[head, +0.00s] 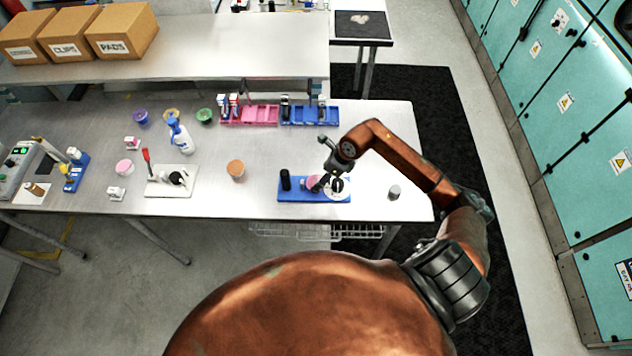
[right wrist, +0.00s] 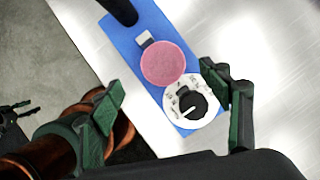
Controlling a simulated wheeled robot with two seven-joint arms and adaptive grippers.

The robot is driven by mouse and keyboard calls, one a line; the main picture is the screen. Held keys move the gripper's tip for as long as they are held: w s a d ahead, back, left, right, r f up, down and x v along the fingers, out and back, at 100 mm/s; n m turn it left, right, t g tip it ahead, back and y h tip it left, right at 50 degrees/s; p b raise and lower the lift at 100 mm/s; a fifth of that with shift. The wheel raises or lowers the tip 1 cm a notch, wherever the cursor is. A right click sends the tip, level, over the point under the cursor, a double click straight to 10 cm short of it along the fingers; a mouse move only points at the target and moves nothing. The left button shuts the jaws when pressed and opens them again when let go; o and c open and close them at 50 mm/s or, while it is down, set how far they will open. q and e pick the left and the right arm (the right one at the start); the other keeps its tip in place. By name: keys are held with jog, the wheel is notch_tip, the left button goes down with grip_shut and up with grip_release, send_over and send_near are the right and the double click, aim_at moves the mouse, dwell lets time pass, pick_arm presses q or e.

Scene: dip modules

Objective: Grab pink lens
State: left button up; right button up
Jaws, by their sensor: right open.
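The pink lens (right wrist: 163,62) is a round disc lying on a blue base plate (right wrist: 125,35) beside a white dial with a black knob (right wrist: 192,103). In the head view the pink lens (head: 312,182) is partly covered by my right gripper (head: 326,186), which hangs above the blue plate (head: 300,197). In the right wrist view my right gripper (right wrist: 165,95) has its fingers wide apart, with the lens and the dial between and beyond them. Nothing is held.
A black upright post (head: 285,180) stands on the plate's left end. A grey cylinder (head: 394,192) is to its right and an orange cup (head: 236,170) to its left. A toggle switch plate (head: 155,187) lies farther left. Pink and blue trays (head: 262,113) are at the back.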

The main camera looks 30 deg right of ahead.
aim_at(319, 179)
jog(key=p+x, duration=0.1)
jog(key=x, duration=0.3)
jog(key=shift+w+d+f+p, duration=0.1)
jog(key=shift+d+f+p, duration=0.1)
jog(key=shift+p, duration=0.2)
jog(key=shift+w+f, duration=0.1)
jog(key=shift+f, duration=0.2)
jog(key=shift+c, duration=0.3)
jog(key=c, duration=1)
